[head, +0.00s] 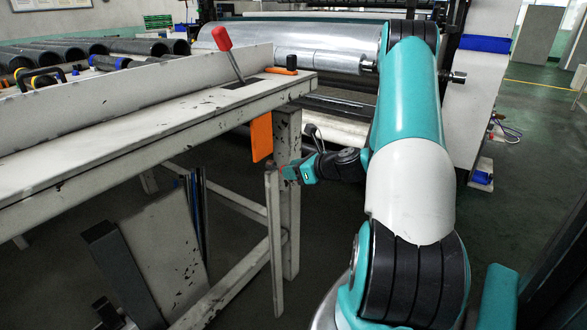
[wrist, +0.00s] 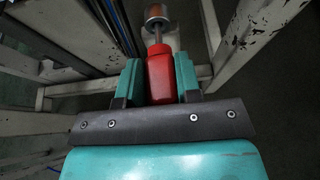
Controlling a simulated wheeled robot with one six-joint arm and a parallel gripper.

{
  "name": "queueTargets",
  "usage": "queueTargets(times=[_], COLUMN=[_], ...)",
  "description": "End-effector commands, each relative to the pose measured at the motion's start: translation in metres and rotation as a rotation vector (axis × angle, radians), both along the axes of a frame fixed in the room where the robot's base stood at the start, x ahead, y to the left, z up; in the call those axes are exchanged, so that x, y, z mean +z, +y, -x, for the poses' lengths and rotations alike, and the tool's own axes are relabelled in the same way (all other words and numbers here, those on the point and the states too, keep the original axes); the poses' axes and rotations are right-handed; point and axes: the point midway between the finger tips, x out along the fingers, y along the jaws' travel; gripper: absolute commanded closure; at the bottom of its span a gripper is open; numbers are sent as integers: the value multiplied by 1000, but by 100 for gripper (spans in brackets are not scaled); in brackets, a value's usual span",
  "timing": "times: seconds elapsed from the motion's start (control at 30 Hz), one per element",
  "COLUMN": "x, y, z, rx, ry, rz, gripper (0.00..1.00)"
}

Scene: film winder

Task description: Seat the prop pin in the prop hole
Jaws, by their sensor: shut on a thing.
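My gripper (head: 287,173) is beside the near end of the workbench, below its top and close to a leg. In the wrist view my gripper (wrist: 160,80) is shut on the red grip of the prop pin (wrist: 160,75), one teal finger on each side. A metal shank runs from the grip to a round silver head or collar at the far end, over the floor and bench frame. In the head view the pin is mostly hidden. I cannot make out the prop hole in either view.
The white workbench (head: 150,135) carries a red-handled lever (head: 230,53) and tools. An orange plate (head: 261,137) hangs at its end, just above my gripper. A slim post (head: 274,240) stands close by. The winder's metal roll (head: 320,45) is behind. Open floor lies right.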

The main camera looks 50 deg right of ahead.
Motion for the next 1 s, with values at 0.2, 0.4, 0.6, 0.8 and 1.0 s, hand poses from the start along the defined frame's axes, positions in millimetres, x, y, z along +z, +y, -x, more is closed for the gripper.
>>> queueTargets(times=[0.2, 0.4, 0.6, 0.8, 1.0], x=[1, 1, 1, 1, 1], y=[0, 1, 2, 2, 2], z=[-2, -8, -15, -22, -29], rx=[0, 1, 1, 1, 2], ry=[0, 0, -1, 0, 0], rz=[1, 1, 0, 1, 1], gripper=[93, 93, 93, 93, 93])
